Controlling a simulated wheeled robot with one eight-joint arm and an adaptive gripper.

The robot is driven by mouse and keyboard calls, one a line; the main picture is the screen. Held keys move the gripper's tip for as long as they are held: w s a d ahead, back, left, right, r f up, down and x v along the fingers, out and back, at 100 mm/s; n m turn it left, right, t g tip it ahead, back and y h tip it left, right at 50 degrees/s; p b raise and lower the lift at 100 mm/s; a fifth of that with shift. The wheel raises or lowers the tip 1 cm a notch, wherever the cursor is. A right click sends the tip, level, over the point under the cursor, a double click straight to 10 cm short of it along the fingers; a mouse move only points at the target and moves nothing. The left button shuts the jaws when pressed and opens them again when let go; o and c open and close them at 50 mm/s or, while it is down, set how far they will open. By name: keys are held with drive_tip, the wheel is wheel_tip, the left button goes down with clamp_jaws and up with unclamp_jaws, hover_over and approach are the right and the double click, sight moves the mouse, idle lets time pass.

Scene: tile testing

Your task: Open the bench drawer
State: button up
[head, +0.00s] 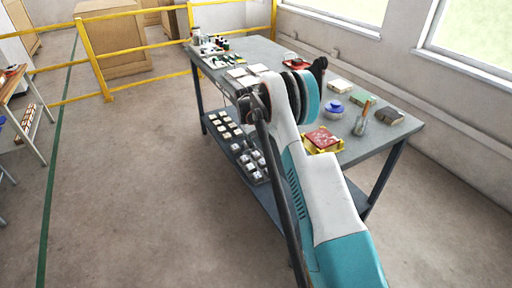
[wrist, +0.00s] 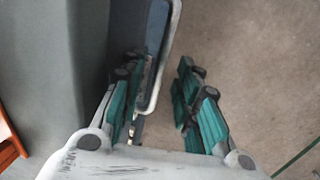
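The bench (head: 262,52) has a grey top and dark legs. My arm crosses in front of it in the head view and hides much of its front edge, and I cannot make out the drawer there. In the wrist view the bench side shows as grey-blue surfaces at left, with a rounded metal handle (wrist: 168,60) standing out from a blue front (wrist: 156,28). My gripper (wrist: 162,92) is open, with teal finger pads. The handle's lower end lies between the fingers, closer to the left one. I cannot tell whether they touch. The gripper is hidden in the head view.
On the bench top are a blue-lidded pot (head: 334,107), a red-and-yellow item (head: 323,140) and several small tiles and tools. A lower shelf (head: 222,137) holds rows of samples. Yellow railing (head: 105,62) stands behind. The floor (head: 130,190) left of the bench is clear.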

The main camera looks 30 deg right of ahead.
drive_tip(key=shift+d+f, duration=0.1)
drive_tip(key=shift+f, duration=0.55)
clamp_jaws()
drive_tip(key=a, duration=2.5)
drive_tip(key=shift+s+a, duration=0.4)
drive_tip(key=shift+s, duration=0.05)
unclamp_jaws()
